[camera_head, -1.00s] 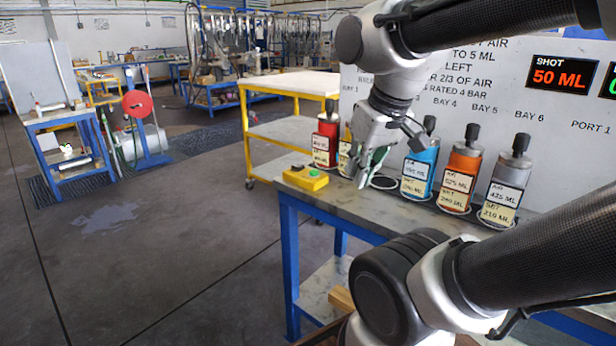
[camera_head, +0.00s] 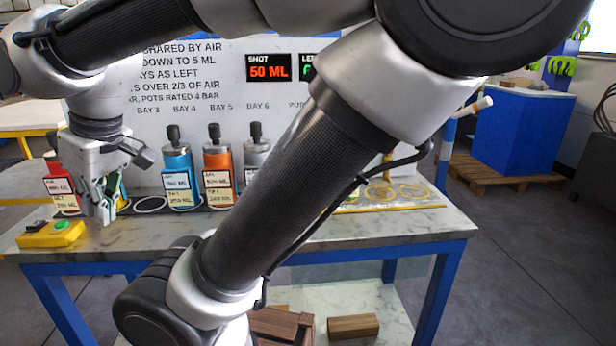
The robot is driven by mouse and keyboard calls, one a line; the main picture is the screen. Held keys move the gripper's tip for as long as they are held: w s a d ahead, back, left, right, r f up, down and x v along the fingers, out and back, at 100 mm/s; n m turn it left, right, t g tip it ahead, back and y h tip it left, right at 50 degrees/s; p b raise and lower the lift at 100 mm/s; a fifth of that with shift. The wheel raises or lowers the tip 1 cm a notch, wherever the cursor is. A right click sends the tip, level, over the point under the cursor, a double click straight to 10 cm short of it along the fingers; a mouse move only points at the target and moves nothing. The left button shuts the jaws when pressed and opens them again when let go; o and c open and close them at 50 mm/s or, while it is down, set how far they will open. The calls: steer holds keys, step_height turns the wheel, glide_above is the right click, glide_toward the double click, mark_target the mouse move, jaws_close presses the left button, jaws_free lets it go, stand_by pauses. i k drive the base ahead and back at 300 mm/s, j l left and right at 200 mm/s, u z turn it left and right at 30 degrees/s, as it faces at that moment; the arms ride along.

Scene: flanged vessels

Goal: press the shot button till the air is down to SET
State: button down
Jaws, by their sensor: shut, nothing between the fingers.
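The yellow button box (camera_head: 40,239) stands at the left front of the bench, with a green button (camera_head: 61,225) on top. My gripper (camera_head: 104,219) is shut and empty, fingers pointing down, just right of the box and apart from the green button. Labelled vessels stand behind: red (camera_head: 52,168), blue (camera_head: 178,164), orange (camera_head: 217,160) and grey (camera_head: 256,150).
An empty ring (camera_head: 150,204) lies between my gripper and the blue vessel. My arm crosses the middle of the view and hides part of the bench (camera_head: 400,227). Ringed pieces lie on a yellow-edged board (camera_head: 430,203) at the right.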

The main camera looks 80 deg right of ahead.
mark_target(60, 225)
steer(key=z, duration=0.45)
steer(key=k+l+z, duration=0.1)
steer(key=z, duration=0.4)
steer(key=l+z, duration=0.1)
steer(key=z, duration=0.35)
steer(key=k+l+z, duration=0.1)
steer(key=z, duration=0.35)
steer(key=l+z, duration=0.15)
steer(key=z, duration=0.35)
